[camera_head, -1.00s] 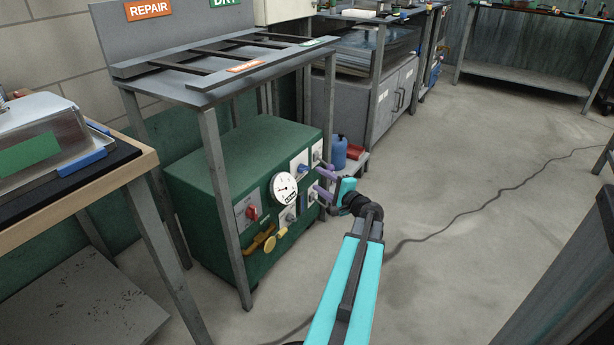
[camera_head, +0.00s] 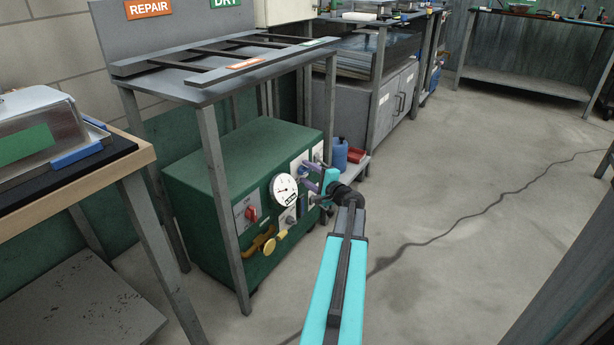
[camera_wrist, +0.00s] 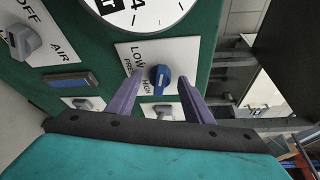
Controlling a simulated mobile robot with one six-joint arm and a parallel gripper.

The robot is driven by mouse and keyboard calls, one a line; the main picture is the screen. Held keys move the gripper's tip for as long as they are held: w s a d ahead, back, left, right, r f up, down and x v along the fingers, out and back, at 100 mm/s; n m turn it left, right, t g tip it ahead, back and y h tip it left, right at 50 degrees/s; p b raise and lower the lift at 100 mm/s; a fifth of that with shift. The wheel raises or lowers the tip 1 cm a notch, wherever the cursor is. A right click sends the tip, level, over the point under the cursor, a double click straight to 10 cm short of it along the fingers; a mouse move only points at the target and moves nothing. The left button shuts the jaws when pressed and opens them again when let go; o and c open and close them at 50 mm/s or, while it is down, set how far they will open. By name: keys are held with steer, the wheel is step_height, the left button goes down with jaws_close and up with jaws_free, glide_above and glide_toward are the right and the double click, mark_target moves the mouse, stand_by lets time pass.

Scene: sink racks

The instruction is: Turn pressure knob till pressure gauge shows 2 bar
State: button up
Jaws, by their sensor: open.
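The green cabinet (camera_head: 235,155) carries a white round pressure gauge (camera_head: 284,190) on its front; its needle is too small to read. In the wrist view only part of the gauge dial (camera_wrist: 145,12) shows at the top, with a "4". Below it is the blue pressure knob (camera_wrist: 159,77) on a white plate marked LOW and HIGH. My gripper (camera_wrist: 160,85) is open, its two purple fingers on either side of the knob, with gaps visible between. In the head view my gripper (camera_head: 312,178) is at the panel's right side; I cannot pick out the blue knob there.
An AIR switch (camera_wrist: 25,42) and grey knobs (camera_wrist: 82,104) sit close by on the panel. A red switch (camera_head: 251,213) and a yellow valve handle (camera_head: 275,242) are at lower left. A table leg (camera_head: 222,200) stands before the cabinet.

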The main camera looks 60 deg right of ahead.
steer(key=c, duration=0.9)
steer(key=shift+s+a, duration=0.1)
steer(key=shift+a, duration=0.45)
steer(key=shift+c, duration=0.7)
steer(key=shift+d, duration=0.5)
steer(key=shift+r+p, duration=0.1)
steer(key=shift+p, duration=0.25)
steer(key=p, duration=0.2)
steer(key=m+p, duration=0.1)
steer(key=p, duration=0.1)
steer(key=shift+d+r+m, duration=0.25)
steer(key=shift+m, duration=0.05)
steer(key=shift+g+p, duration=0.3)
steer(key=shift+p, duration=0.4)
steer(key=m+y+p, duration=0.1)
steer(key=m+p, duration=0.1)
steer(key=p, duration=0.2)
steer(key=shift+d+m+g+y+p, duration=0.1)
steer(key=shift+m+g+y+p, duration=0.7)
steer(key=shift+p, duration=3)
steer(key=shift+c, duration=0.2)
